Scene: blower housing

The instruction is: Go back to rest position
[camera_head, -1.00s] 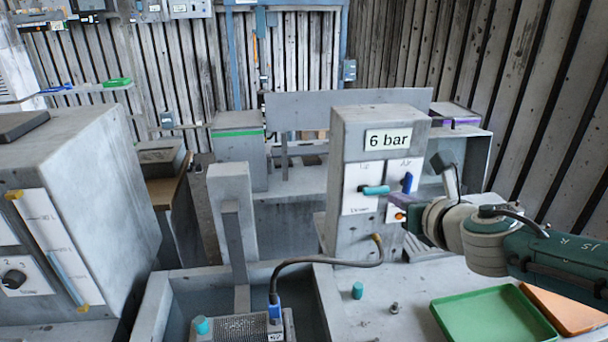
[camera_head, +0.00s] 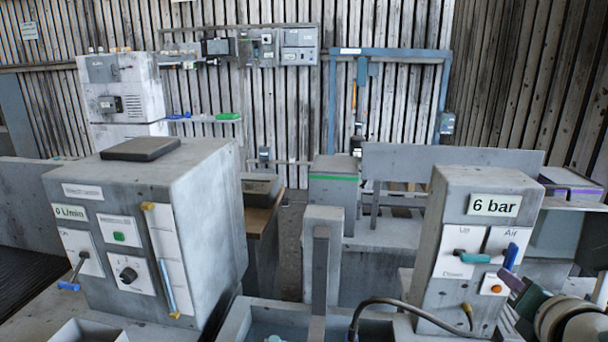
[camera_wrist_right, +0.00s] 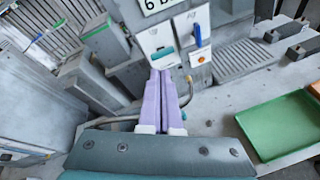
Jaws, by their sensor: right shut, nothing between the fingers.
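My right gripper (camera_head: 512,284) is at the lower right of the head view, in front of the control box (camera_head: 455,215) marked 6 bar. In the right wrist view its purple fingers (camera_wrist_right: 161,74) lie together with nothing between them. They point at the box's front, just below the teal lever (camera_wrist_right: 162,54); I cannot tell whether they touch it. The blue lever (camera_head: 510,256) and the orange button (camera_head: 496,289) are beside the fingertips. My left gripper is not in view.
A large grey machine (camera_head: 205,190) reading 0 L/min stands at the left. A trough (camera_head: 240,320) with a grey post (camera_head: 320,255) is in the middle. A green tray (camera_wrist_right: 285,125) lies on the bench to the right in the wrist view. A hose (camera_head: 385,302) curves by the control box.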

